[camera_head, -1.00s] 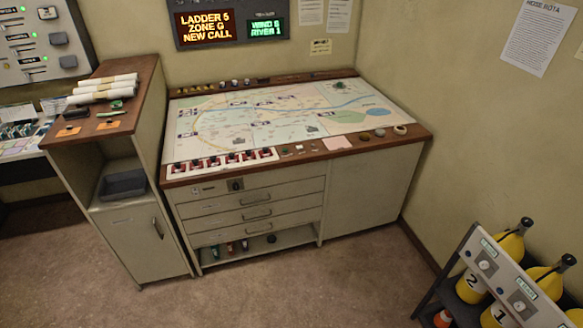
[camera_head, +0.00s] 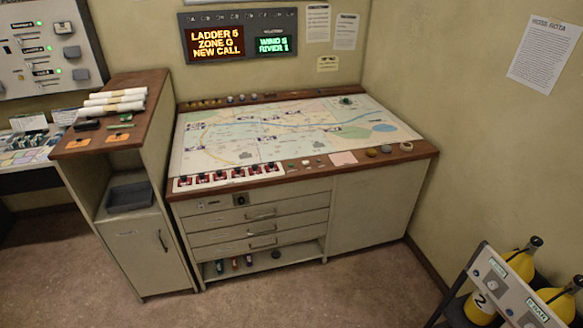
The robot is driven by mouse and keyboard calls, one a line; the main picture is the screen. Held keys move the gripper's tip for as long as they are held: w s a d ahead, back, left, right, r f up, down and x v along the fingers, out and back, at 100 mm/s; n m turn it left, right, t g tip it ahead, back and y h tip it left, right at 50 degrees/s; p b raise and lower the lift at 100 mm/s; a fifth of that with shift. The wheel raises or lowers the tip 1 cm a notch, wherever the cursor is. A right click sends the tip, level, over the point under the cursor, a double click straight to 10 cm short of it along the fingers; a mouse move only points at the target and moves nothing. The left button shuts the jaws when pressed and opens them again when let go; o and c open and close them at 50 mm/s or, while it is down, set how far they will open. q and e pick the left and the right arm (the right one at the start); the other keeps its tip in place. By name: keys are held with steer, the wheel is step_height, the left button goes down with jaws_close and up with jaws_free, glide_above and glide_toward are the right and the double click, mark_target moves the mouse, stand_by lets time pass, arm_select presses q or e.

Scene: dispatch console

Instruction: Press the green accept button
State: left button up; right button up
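The dispatch console has a slanted map top with a wooden front edge (camera_head: 375,161). Small controls (camera_head: 306,163) sit on this edge, right of a white strip of red-and-black switches (camera_head: 228,177). One of them looks greenish, but they are too small for me to tell for sure which is the green accept button. Neither of my grippers is in view.
A tall cabinet (camera_head: 140,245) with rolled papers (camera_head: 112,102) on top stands left of the console. A rack of yellow cylinders (camera_head: 480,300) stands at the lower right. The carpet (camera_head: 300,300) in front of the console is clear.

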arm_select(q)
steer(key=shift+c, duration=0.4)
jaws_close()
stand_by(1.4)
